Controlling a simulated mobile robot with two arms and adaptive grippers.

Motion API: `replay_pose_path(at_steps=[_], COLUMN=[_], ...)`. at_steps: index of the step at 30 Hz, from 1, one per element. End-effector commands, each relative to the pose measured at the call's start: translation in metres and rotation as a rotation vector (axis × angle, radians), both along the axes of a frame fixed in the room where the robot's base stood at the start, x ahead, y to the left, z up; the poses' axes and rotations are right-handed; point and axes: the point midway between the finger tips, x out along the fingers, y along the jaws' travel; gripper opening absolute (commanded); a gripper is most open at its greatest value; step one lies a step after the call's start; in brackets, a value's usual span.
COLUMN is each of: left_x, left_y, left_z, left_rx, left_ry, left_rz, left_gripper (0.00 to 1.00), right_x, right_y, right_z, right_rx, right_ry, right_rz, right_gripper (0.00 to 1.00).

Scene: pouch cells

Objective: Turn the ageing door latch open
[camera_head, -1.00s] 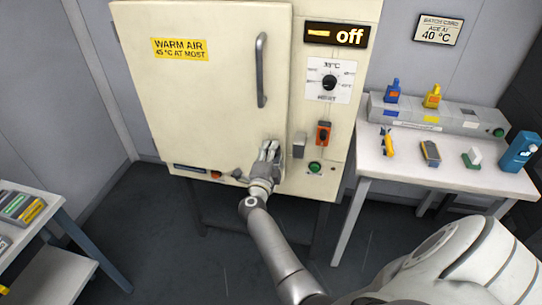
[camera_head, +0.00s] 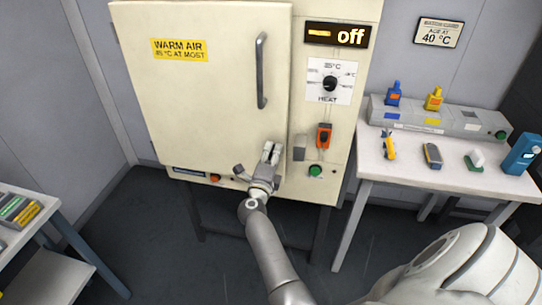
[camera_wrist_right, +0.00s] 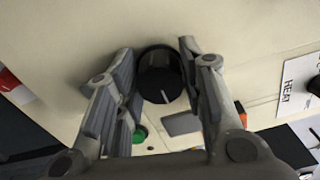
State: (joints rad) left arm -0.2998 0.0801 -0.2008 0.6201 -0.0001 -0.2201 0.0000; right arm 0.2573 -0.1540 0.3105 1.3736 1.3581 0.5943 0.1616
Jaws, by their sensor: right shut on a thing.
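The ageing cabinet's cream door (camera_head: 200,100) is closed. The door latch, a round black knob with a pale pointer line (camera_wrist_right: 160,75), sits on the cream front in the right wrist view. Its pointer aims down and slightly right there. My right gripper (camera_head: 270,153) is at the lower right of the door and hides the latch in the head view. In the wrist view the right gripper's (camera_wrist_right: 160,62) two fingers stand on either side of the knob, shut on it. My left gripper is out of view.
A heat dial (camera_head: 329,84), an orange switch (camera_head: 323,136) and a green button (camera_head: 315,171) sit right of the door. A grey door handle (camera_head: 262,70) is above. A white table (camera_head: 400,178) with several items stands right.

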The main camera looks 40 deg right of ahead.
Motion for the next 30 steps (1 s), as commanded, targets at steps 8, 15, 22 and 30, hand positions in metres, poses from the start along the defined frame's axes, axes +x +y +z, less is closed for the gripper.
replay_pose_path(at_steps=[8,15,22,30], left_x=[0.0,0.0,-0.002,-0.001], left_y=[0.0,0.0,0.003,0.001], left_z=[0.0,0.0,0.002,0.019], left_rx=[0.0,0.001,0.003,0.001], left_ry=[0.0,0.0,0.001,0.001], left_rz=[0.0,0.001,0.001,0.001], left_gripper=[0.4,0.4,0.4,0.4], right_x=[-0.001,0.0,0.0,0.0], right_y=[-0.001,0.0,0.0,-0.001], right_z=[-0.001,0.0,0.001,0.003], right_rx=[0.004,0.002,-0.017,-0.199], right_ry=[-0.002,-0.001,0.022,0.232], right_rz=[-0.003,-0.001,-0.001,0.001], right_gripper=[0.49,0.58,0.58,0.58])
